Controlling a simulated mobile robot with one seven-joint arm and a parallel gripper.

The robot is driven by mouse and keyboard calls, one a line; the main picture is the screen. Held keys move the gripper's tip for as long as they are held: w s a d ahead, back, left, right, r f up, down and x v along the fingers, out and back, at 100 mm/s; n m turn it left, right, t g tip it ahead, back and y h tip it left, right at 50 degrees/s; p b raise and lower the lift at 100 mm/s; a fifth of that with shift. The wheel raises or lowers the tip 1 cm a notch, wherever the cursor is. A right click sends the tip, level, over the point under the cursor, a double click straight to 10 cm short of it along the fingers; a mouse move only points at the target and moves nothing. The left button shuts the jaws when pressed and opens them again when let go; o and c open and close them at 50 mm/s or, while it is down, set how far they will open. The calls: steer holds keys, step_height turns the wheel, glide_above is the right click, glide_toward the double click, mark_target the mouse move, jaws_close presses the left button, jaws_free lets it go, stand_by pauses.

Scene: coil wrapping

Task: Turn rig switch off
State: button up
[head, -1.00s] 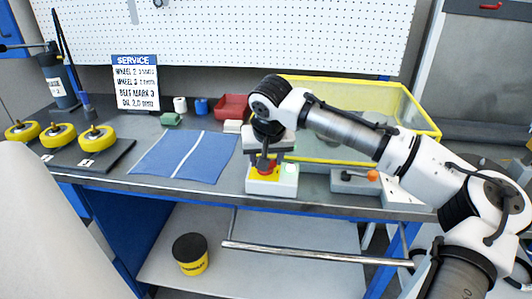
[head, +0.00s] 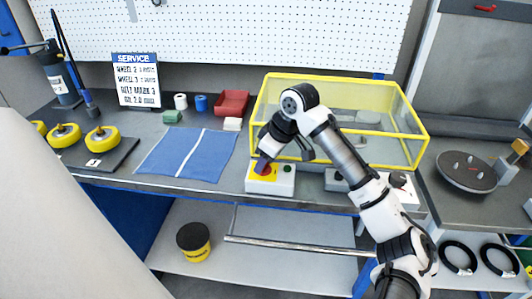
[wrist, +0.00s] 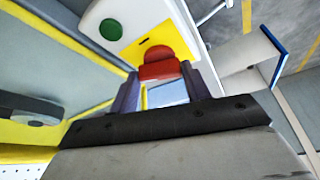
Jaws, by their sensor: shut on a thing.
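The rig switch is a white box (head: 283,184) with a yellow plate (head: 254,173) and a red knob (head: 265,169), at the front edge of the bench in the head view. My gripper (head: 261,163) is tilted over it, with its fingers at the knob. In the wrist view the red knob (wrist: 159,63) sits between the two fingers of my gripper (wrist: 162,82), which is shut on it. A round green lamp (wrist: 111,29) on the white box looks dark. It also shows dark in the head view. The fingers hide part of the knob.
A yellow-framed clear guard (head: 415,150) stands just behind and right of the switch. A grey control box (head: 334,183) is to the right, partly behind my arm. A blue mat (head: 160,155) lies to the left. A rail (head: 300,246) runs below the bench front.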

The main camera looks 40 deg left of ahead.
steer(key=shift+w+n+g+p, duration=0.15)
steer(key=shift+n+g+p, duration=0.65)
steer(key=shift+n, duration=1.3)
steer(key=shift+c, duration=0.2)
steer(key=o, duration=1)
steer(key=shift+a, duration=0.1)
steer(key=b+v, duration=0.2)
steer(key=v, duration=1.1)
steer(key=shift+a+r, duration=0.15)
steer(key=shift+r, duration=0.35)
steer(key=shift+w, duration=0.1)
